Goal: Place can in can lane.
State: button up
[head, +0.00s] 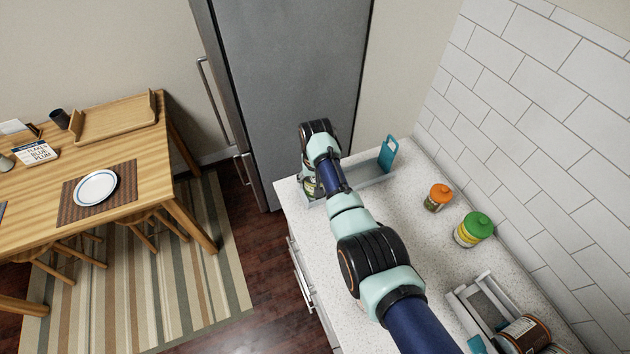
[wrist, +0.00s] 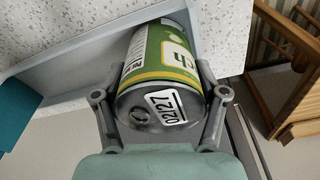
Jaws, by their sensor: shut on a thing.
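A green and white can (wrist: 165,60) with a date sticker reading 02/27 on its grey end is held between the two fingers of my gripper (wrist: 162,85). In the head view my gripper (head: 318,182) is at the far end of the counter, and the can (head: 309,188) is partly hidden by it. A grey lane (head: 362,183) with a teal end piece (head: 388,154) lies there. In the wrist view the can is at the lane (wrist: 75,52), at the end away from the teal piece (wrist: 14,112). I cannot tell whether the can touches the lane floor.
An orange-lidded jar (head: 438,197) and a green-lidded jar (head: 473,230) stand on the counter (head: 410,235). Another grey rack (head: 485,292) is nearer, with a brown jar (head: 524,335) lying at it. A tiled wall borders the right; a fridge (head: 290,80) stands behind.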

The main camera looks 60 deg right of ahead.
jog(key=o, duration=1.5)
jog(key=shift+f, duration=0.1)
jog(key=shift+c, duration=0.2)
jog(key=r, duration=0.4)
jog(key=r+p, duration=0.1)
jog(key=r, duration=0.3)
jog(key=a+r+p, duration=0.1)
jog(key=r, duration=0.3)
jog(key=shift+s+a+r, duration=0.1)
jog(key=shift+s, duration=0.3)
